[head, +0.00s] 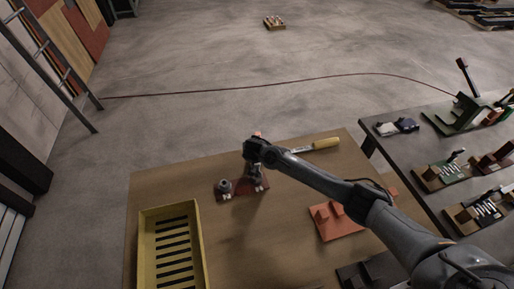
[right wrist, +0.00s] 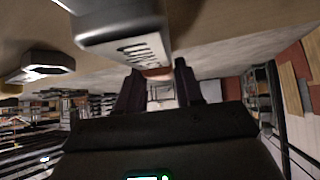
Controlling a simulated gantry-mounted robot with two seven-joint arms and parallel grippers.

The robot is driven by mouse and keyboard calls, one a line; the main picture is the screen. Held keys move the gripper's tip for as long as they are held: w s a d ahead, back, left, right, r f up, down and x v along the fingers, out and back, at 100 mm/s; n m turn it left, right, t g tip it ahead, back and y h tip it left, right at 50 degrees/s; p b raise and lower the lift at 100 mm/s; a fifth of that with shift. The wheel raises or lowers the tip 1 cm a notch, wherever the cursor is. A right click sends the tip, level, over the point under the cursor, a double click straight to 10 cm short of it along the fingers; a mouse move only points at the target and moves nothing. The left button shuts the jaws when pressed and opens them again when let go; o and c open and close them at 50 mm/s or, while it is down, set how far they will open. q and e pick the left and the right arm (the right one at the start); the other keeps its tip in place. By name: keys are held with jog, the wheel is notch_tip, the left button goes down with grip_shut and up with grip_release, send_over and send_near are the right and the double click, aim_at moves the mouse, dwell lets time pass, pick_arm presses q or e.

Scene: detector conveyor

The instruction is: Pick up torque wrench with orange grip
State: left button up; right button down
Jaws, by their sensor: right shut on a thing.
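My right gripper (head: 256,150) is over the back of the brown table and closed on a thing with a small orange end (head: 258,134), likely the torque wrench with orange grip. In the right wrist view a bit of orange (right wrist: 157,73) shows between the two fingers (right wrist: 160,88). The rest of the held thing is hidden by the gripper or too small to tell. A separate tool with a yellow handle (head: 326,143) and a silver shaft lies to the right of the gripper. My left gripper is not in view.
A dark red stand with grey parts (head: 228,192) is just below the gripper. A yellow slotted crate (head: 147,250) stands at front left, an orange-red fixture (head: 335,220) at right. A dark side table (head: 400,152) bears several fixtures. The table's middle front is clear.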

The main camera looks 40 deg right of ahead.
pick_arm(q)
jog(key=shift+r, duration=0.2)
pick_arm(e)
jog(key=shift+r, duration=0.6)
pick_arm(q)
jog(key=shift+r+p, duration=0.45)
jog(key=shift+p, duration=0.2)
pick_arm(e)
jog(key=r, duration=0.3)
jog(key=shift+s+r, duration=0.15)
jog(key=shift+s, duration=0.05)
pick_arm(q)
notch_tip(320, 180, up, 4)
jog(key=p, duration=0.4)
pick_arm(e)
jog(key=s+d+r, duration=0.4)
jog(key=s+r, duration=0.2)
jog(key=s, duration=0.3)
jog(key=shift+s+d+r+n, duration=0.3)
jog(key=shift+s, duration=0.1)
jog(key=shift+w, duration=0.1)
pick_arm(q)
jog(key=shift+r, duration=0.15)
